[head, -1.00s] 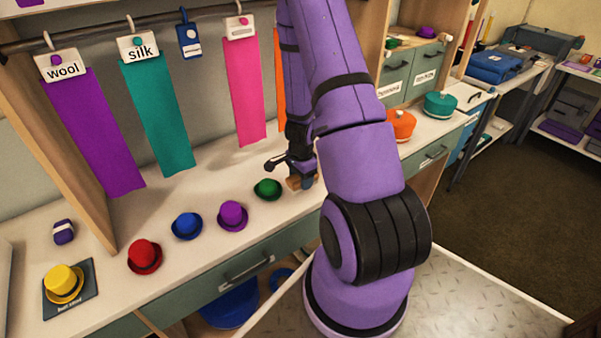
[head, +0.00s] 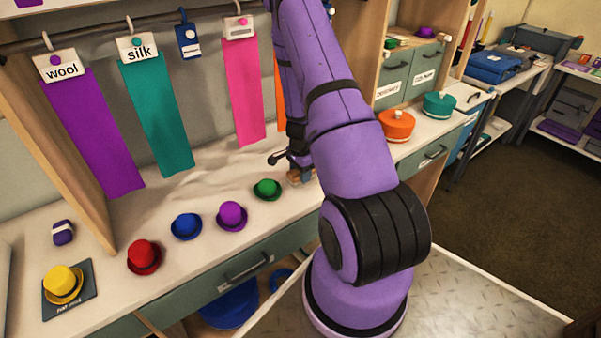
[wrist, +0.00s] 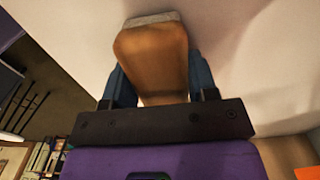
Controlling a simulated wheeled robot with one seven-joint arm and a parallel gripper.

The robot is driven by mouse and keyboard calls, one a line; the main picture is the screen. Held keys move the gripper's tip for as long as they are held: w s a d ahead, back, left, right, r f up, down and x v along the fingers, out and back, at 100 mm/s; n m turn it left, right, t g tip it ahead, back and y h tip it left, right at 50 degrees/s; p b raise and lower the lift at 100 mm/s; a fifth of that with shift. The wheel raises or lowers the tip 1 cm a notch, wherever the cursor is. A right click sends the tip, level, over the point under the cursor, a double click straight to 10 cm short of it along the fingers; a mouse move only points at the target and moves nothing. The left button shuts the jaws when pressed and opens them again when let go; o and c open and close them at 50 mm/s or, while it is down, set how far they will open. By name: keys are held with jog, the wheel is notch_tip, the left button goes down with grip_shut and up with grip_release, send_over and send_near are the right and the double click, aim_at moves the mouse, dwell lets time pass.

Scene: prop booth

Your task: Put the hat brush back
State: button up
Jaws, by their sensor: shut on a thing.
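The hat brush (wrist: 152,58) is a brown wooden block with a pale grey edge, filling the upper middle of the wrist view. My gripper (wrist: 160,80) is shut on it, with one dark blue finger on each side. In the head view the brush (head: 300,178) is a small brown patch below the gripper, largely hidden by my purple arm. It is just right of the green hat (head: 267,188), over the pale counter (head: 205,258). I cannot tell whether the brush touches the counter.
Purple (head: 231,215), blue (head: 186,226) and red (head: 144,257) hats stand left of the green one. A yellow hat (head: 63,283) sits on a dark mat (head: 88,290). Cloth strips hang behind from a rail (head: 90,35). An orange round box (head: 397,125) stands right of my arm.

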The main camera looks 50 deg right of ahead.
jog(key=shift+f, duration=0.1)
jog(key=o, duration=0.9)
notch_tip(320, 180, up, 12)
jog(key=a+r+n+t+y, duration=0.15)
jog(key=a+r+n, duration=0.35)
jog(key=a+r, duration=0.55)
jog(key=a+r+n+t, duration=0.2)
jog(key=a+r+n, duration=0.45)
jog(key=r, duration=0.75)
jog(key=shift+s+a+r+n+t+h, duration=0.3)
jog(key=shift+s+a+r+n, duration=1.55)
jog(key=shift+s, duration=1.3)
jog(key=shift+s+a+r+n+t+h, duration=0.25)
jog(key=shift+s+a+r+n, duration=1)
jog(key=shift+s+a+r, duration=1.2)
jog(key=shift+s+a+r+n+t+h, duration=0.25)
jog(key=shift+s+a+r+n, duration=1.75)
jog(key=shift+s, duration=1.8)
